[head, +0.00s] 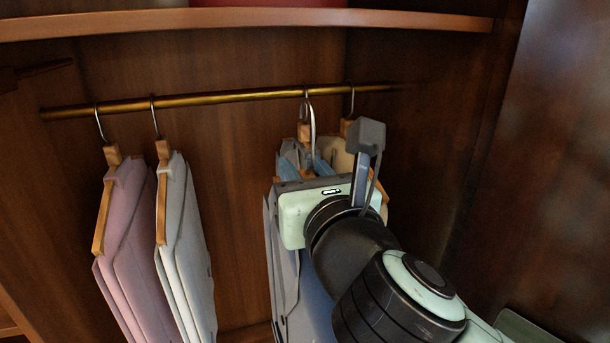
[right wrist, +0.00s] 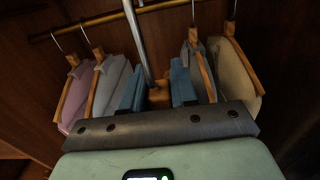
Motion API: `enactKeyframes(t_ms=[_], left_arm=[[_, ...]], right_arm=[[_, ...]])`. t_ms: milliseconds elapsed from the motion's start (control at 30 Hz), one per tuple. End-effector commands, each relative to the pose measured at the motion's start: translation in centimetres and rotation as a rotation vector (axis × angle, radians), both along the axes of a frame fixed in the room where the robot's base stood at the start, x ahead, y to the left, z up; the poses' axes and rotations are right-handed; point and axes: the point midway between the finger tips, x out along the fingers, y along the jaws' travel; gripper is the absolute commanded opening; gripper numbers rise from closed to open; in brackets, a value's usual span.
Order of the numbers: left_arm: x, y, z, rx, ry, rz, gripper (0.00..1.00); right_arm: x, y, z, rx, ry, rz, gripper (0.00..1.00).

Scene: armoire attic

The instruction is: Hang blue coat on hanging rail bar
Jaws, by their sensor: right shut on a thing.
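The blue coat (head: 324,169) hangs from a wooden hanger with a metal hook, mostly hidden behind my right gripper (head: 309,178). My right gripper is shut on it. In the right wrist view, blue cloth of the coat (right wrist: 183,82) shows either side of the wooden hanger neck (right wrist: 159,95), just past the grey gripper edge. The brass hanging rail bar (head: 220,98) runs across the armoire. The coat's hook (right wrist: 137,40) reaches up to the bar's height in the wrist view; I cannot tell whether it rests over the bar. My left gripper is not in view.
A pink coat (head: 127,230) and a pale grey coat (head: 186,240) hang at left. A grey coat (right wrist: 203,65) and a beige coat (right wrist: 234,75) hang close on the right. A wooden shelf (head: 240,19) is above. The bar is free between the pale grey coat and the right-hand group.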

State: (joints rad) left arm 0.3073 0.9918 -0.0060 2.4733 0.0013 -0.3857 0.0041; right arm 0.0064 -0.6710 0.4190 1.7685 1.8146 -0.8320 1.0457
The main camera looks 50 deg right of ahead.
Motion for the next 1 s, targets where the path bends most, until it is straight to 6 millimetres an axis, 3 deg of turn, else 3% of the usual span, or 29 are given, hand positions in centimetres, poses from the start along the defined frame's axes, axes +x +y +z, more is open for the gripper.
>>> enactKeyframes(t_ms=[1000], left_arm=[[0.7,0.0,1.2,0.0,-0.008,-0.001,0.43]], right_arm=[[9.5,-5.2,0.3,-0.001,-0.004,0.002,0.0]])
